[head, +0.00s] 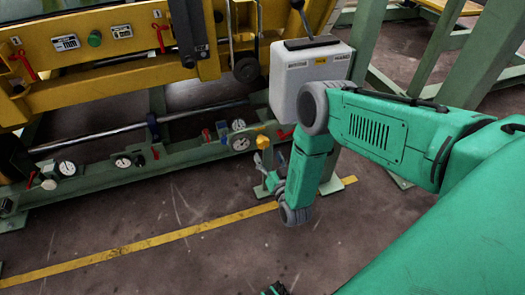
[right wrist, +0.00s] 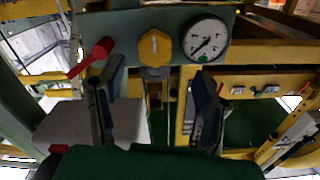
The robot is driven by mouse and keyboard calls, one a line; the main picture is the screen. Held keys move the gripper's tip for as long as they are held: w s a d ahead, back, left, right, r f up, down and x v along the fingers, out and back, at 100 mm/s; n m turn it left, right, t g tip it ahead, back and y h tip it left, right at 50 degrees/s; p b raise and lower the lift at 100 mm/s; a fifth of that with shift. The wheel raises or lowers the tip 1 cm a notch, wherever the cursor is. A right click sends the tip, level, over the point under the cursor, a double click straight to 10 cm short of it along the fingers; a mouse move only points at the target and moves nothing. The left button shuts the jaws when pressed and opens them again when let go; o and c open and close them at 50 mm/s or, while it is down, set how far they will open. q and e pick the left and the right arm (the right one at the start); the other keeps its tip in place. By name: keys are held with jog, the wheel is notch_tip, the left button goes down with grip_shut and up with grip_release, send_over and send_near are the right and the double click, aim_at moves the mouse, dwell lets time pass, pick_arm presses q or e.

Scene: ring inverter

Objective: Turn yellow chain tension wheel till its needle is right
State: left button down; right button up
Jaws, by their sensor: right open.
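The yellow wheel (right wrist: 155,47) is a faceted knob on a green panel in the right wrist view. It also shows small beside a gauge in the head view (head: 262,141). The white round gauge (right wrist: 206,38) sits just right of the wheel; its dark needle slants toward the lower left. Its head-view face (head: 240,142) is too small to read. My right gripper (right wrist: 155,95) is open and empty, its fingers spread to either side below the wheel, apart from it. In the head view the right gripper (head: 268,172) is just below the wheel. My left gripper is not seen.
A red lever (right wrist: 95,55) is close left of the wheel, near the left finger. A white box (head: 308,75) stands above my right forearm. More gauges (head: 67,168) and red levers line the green lower beam. The floor in front is clear, with a yellow line (head: 150,243).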

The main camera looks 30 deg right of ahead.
aim_at(265, 145)
jog(key=b+x, duration=0.1)
jog(key=x, duration=0.2)
jog(key=shift+w+a, duration=0.2)
jog(key=shift+w+d+f+b, duration=0.25)
jog(key=shift+w+d+b, duration=0.05)
jog(key=shift+w+d, duration=0.55)
jog(key=shift+w+d+f, duration=0.1)
jog(key=shift+w+d, duration=0.15)
jog(key=shift+d, duration=0.15)
jog(key=shift+a, duration=0.4)
jog(key=shift+a+r, duration=0.25)
jog(key=shift+r, duration=0.1)
jog(key=c, duration=0.3)
jog(key=shift+a, duration=0.1)
jog(key=c, duration=0.8)
jog(key=shift+d+f, duration=0.1)
jog(key=shift+d, duration=0.25)
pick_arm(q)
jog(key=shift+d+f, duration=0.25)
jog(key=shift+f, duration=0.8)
